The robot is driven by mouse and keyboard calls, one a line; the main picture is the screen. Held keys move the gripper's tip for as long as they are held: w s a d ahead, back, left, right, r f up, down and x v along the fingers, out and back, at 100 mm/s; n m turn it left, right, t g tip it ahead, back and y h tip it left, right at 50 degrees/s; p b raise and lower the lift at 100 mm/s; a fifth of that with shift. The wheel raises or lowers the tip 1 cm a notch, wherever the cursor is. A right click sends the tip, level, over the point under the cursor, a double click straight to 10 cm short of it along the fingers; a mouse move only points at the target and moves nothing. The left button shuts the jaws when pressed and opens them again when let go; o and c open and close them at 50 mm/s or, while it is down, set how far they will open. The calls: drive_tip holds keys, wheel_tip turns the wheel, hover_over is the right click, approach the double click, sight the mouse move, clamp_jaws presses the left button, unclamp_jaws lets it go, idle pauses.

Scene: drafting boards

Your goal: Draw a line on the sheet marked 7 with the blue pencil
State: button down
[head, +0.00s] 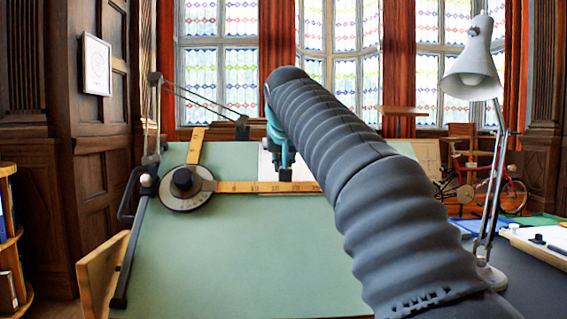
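A large green drafting board (250,255) fills the middle of the head view. A white sheet (267,168) lies on its upper part, mostly hidden behind my arm and the yellow ruler. I cannot make out a number on it. My gripper (285,174), small and dark, points down in front of this sheet, just above the ruler. Whether its fingers are open or shut does not show, and I cannot tell if it touches the board. I cannot make out the blue pencil.
A drafting machine with a round dial head (184,188) and a yellow horizontal ruler (240,187) lies across the board. The board's lower left is clear.

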drive_tip(key=d, duration=0.9)
drive_tip(key=shift+d, duration=0.15)
idle(7.0)
